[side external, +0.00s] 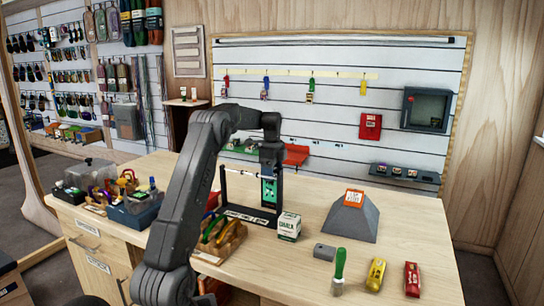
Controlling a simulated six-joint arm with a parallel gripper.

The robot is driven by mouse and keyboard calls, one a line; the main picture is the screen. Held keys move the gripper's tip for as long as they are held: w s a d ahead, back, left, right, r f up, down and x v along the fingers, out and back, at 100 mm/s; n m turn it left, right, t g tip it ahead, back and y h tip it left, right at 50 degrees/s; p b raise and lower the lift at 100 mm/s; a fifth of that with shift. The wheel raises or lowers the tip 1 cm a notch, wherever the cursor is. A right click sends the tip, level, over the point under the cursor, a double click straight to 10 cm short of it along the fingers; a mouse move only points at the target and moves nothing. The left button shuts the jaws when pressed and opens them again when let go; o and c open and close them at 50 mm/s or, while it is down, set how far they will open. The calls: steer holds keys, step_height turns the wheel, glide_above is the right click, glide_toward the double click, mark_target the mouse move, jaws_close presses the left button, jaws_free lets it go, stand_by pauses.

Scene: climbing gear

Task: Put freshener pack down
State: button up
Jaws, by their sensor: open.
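A small teal-green pack (269,191), which looks like the freshener pack, stands upright at a black stand with a crossbar on the wooden counter. My gripper (270,173) points down right at this pack, with its dark fingers open. The fingers hide part of the pack, and I cannot tell whether they touch it. The lettered base (250,215) of the stand lies just below the pack.
A chalk box (289,226) stands close to the right of the stand. A grey sloped block (350,222) with an orange sign is further right. A green-handled brush (339,268), a yellow item (376,274) and a red item (412,279) line the front. A wooden tray (222,244) is left.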

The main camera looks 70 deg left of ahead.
step_height(320, 180, up, 11)
steer(key=shift+d+f, duration=0.1)
steer(key=shift+f, duration=0.05)
steer(key=w+d+r+n+t+y, duration=0.1)
steer(key=d+r+n, duration=0.15)
steer(key=d, duration=0.95)
steer(key=d+r+n+t, duration=0.1)
steer(key=d+r, duration=0.2)
steer(key=d, duration=1)
steer(key=s+d+f+n+t, duration=0.1)
steer(key=s+d+f, duration=0.2)
steer(key=s+d, duration=0.2)
steer(key=s+d+f+n+t, duration=0.1)
steer(key=s+d+f+n, duration=0.1)
steer(key=s+d, duration=0.4)
steer(key=s+d+f+n+t+h, duration=0.1)
steer(key=s+d+f+n, duration=0.1)
steer(key=s+d+f, duration=0.3)
steer(key=d, duration=0.4)
steer(key=shift+s+d+t, duration=0.2)
steer(key=shift+t, duration=0.1)
